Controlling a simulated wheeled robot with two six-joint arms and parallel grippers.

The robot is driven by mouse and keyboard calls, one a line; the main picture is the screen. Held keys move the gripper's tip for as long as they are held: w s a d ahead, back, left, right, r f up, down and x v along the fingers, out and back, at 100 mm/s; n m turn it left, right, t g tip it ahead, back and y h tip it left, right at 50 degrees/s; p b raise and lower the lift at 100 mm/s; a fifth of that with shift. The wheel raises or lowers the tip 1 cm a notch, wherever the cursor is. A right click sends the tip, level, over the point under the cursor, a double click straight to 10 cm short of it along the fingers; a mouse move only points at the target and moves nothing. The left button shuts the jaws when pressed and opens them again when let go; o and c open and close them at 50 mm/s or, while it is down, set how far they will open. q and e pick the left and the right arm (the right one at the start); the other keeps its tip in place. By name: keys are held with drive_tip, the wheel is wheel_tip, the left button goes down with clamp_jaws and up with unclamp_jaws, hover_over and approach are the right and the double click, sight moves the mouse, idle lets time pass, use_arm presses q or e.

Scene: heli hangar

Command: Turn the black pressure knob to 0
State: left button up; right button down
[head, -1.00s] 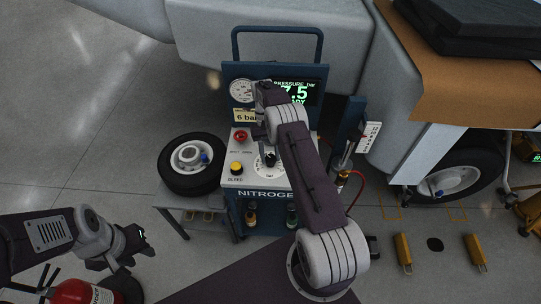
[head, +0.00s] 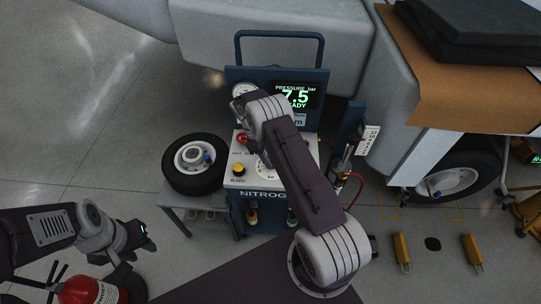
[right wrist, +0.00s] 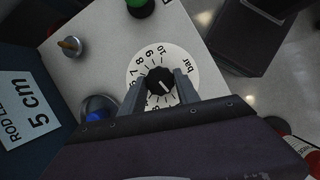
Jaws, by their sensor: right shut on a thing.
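The black pressure knob (right wrist: 160,80) sits on a white numbered dial (right wrist: 149,58) in the right wrist view, with a pale line on its top. My right gripper (right wrist: 160,90) has a finger on each side of the knob and is shut on it. In the head view the knob is hidden behind my right arm, and part of the dial (head: 263,171) shows. The display (head: 294,97) on the nitrogen cart reads 7.5 bar. My left gripper (head: 140,235) hangs at lower left, away from the cart; its finger opening is unclear.
The panel also bears a red button (head: 242,138) and a yellow bleed knob (head: 238,170). A wheel (head: 194,164) lies on a stand left of the cart. A red fire extinguisher (head: 82,291) stands at lower left, near my left arm.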

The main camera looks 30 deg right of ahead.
drive_tip(key=shift+s+n+t+h+p, duration=0.1)
drive_tip(key=shift+n+t+h+p, duration=0.2)
drive_tip(key=shift+n, duration=0.55)
drive_tip(key=shift+s+n+t+h+p, duration=0.15)
drive_tip(key=shift+n+p, duration=0.25)
drive_tip(key=shift+n, duration=0.45)
drive_tip(key=shift+w, duration=0.1)
drive_tip(key=c, duration=0.9)
unclamp_jaws()
drive_tip(key=shift+t, duration=0.25)
drive_tip(key=v, duration=0.9)
